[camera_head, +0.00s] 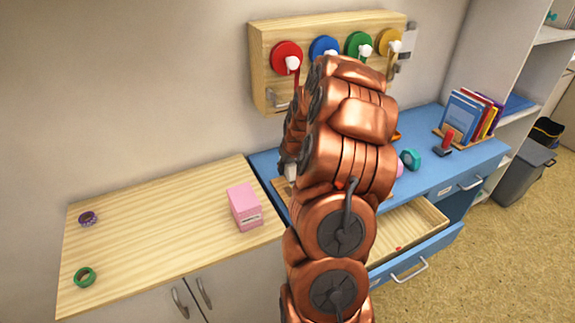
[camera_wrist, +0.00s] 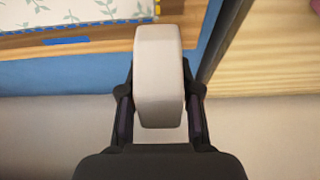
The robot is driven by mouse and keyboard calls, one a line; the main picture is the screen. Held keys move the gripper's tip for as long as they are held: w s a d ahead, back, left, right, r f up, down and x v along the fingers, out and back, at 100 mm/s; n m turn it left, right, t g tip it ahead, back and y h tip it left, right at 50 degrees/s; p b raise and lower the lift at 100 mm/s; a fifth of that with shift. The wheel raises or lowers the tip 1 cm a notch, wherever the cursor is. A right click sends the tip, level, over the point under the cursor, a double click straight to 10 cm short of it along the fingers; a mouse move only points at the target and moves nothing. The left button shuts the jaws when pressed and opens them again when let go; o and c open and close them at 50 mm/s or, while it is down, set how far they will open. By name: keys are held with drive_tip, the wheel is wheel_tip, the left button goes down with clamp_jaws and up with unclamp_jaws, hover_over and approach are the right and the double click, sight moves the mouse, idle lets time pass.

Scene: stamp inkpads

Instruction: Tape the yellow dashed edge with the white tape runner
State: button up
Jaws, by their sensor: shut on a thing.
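In the wrist view my gripper (camera_wrist: 160,108) is shut on the white tape runner (camera_wrist: 158,65), one finger on each side of it. A floral sheet (camera_wrist: 70,10) lies on a wooden board (camera_wrist: 110,42) at the top left. The yellow dashed edge (camera_wrist: 156,9) is a short vertical stretch at the sheet's right side, just above the runner's far end. A blue dashed edge (camera_wrist: 70,28) runs along the sheet's near side. I cannot tell whether the runner touches the sheet. In the head view my arm hides most of this area.
A pink box (camera_head: 244,207) stands on the wooden counter (camera_head: 150,240) left of the blue desk (camera_head: 265,165). Purple (camera_head: 88,219) and green (camera_head: 84,277) tape rolls lie farther left. An open drawer (camera_head: 425,220) juts out at the right. A wall rack (camera_head: 262,60) holds coloured reels above.

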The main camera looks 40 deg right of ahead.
sight(291, 188)
drive_tip(key=shift+f+b, duration=0.45)
drive_tip(key=shift+f, duration=0.55)
drive_tip(key=shift+f+b, duration=0.45)
drive_tip(key=shift+f, duration=0.25)
idle(0.3)
drive_tip(key=shift+s+a+b, duration=0.25)
drive_tip(key=shift+s+b, duration=0.1)
drive_tip(key=shift+s, duration=0.3)
drive_tip(key=shift+s+a+b, duration=0.25)
drive_tip(key=shift+s+b, duration=0.15)
drive_tip(key=shift+s, duration=0.3)
drive_tip(key=shift+s+a+b, duration=0.25)
drive_tip(key=shift+s+b, duration=0.1)
drive_tip(key=shift+s, duration=0.3)
drive_tip(key=shift+s, duration=0.1)
drive_tip(key=shift+s+a+b, duration=0.35)
drive_tip(key=shift+s+b, duration=0.2)
drive_tip(key=shift+s, duration=0.35)
drive_tip(key=shift+s+a+b, duration=0.3)
drive_tip(key=shift+s+b, duration=0.25)
drive_tip(key=shift+s, duration=0.35)
drive_tip(key=shift+s, duration=0.1)
drive_tip(key=shift+s+a+b, duration=0.3)
drive_tip(key=shift+s+b, duration=0.3)
drive_tip(key=shift+s, duration=0.25)
drive_tip(key=shift+s+a+b, duration=0.3)
drive_tip(key=shift+s+b, duration=0.25)
drive_tip(key=shift+s, duration=0.3)
drive_tip(key=shift+s, duration=0.15)
